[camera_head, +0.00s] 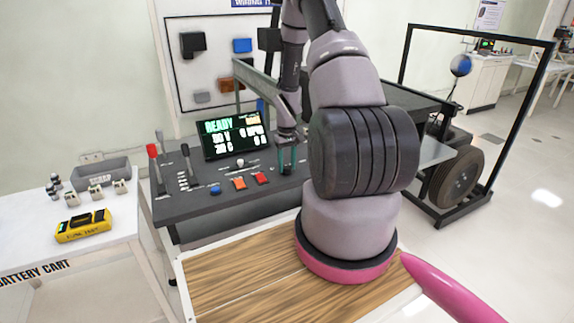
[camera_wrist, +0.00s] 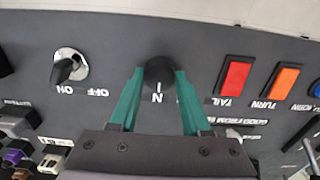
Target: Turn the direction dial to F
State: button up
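The direction dial is a round black knob (camera_wrist: 159,71) on the dark console panel, in the middle of the wrist view. A short white mark on it lines up with the letter N below. No letter F is visible; the panel on both sides of the N is covered by my fingers. My gripper's teal fingers (camera_wrist: 160,76) stand on both sides of the knob, very close to it; I cannot tell whether they touch it. In the head view my gripper (camera_head: 287,158) is down at the right part of the console (camera_head: 215,203), and the dial is not distinguishable there.
A red TAIL switch (camera_wrist: 235,77) and an orange TURN switch (camera_wrist: 281,82) lie right of the dial in the wrist view. An OFF/ON key switch (camera_wrist: 69,67) is to the left. A screen reading READY (camera_head: 232,135) and a red-handled lever (camera_head: 153,152) stand on the console.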

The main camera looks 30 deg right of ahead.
grip_shut()
jog(key=shift+m, duration=0.4)
jog(key=m, duration=0.3)
jog(key=shift+m, duration=2.5)
jog(key=o, duration=1.2)
grip_release()
jog(key=shift+c, duration=0.2)
